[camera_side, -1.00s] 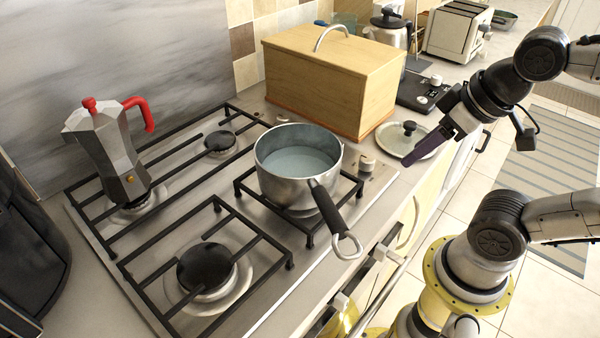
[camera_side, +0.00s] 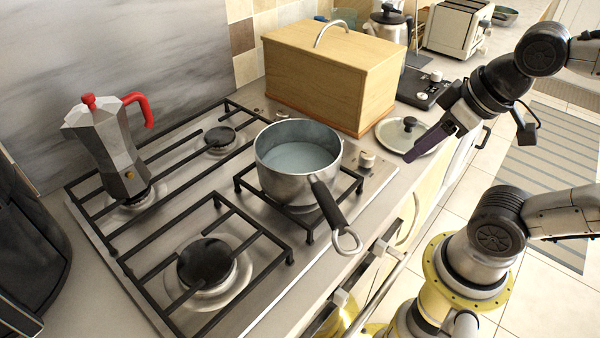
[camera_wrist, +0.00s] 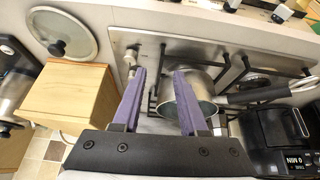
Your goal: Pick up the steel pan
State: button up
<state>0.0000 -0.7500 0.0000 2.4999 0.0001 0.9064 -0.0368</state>
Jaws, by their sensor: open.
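The steel pan (camera_side: 283,185) sits on the right-hand part of the hob grate, upright, its black handle (camera_side: 328,203) with a metal loop pointing toward the front edge. In the wrist view the pan (camera_wrist: 204,94) is partly hidden behind a finger, and its handle (camera_wrist: 258,94) extends right. My gripper (camera_side: 424,148) is to the right of the pan in the side view, above the counter's front edge and apart from the pan. In the wrist view my gripper (camera_wrist: 160,98) has its two purple fingers spread with nothing held between them.
A red-handled moka pot (camera_side: 106,148) stands at the hob's left. A wooden bread box (camera_side: 325,75) is behind the pan. A glass lid (camera_side: 396,136) lies near my gripper. A toaster (camera_side: 458,30) and a black scale (camera_side: 424,88) stand farther back. Floor is open at right.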

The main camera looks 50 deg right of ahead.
jog(key=w+a+r+n+g, duration=0.5)
jog(key=w+a+r+n, duration=0.3)
jog(key=n, duration=0.7)
send_over(323, 173)
notch_tip(323, 173, down, 9)
jog(key=shift+g, duration=0.3)
jog(key=shift+w+d+f, duration=0.1)
jog(key=shift+d+f, duration=0.05)
jog(key=shift+f, duration=2.45)
grip_shut()
jog(key=shift+f, duration=0.1)
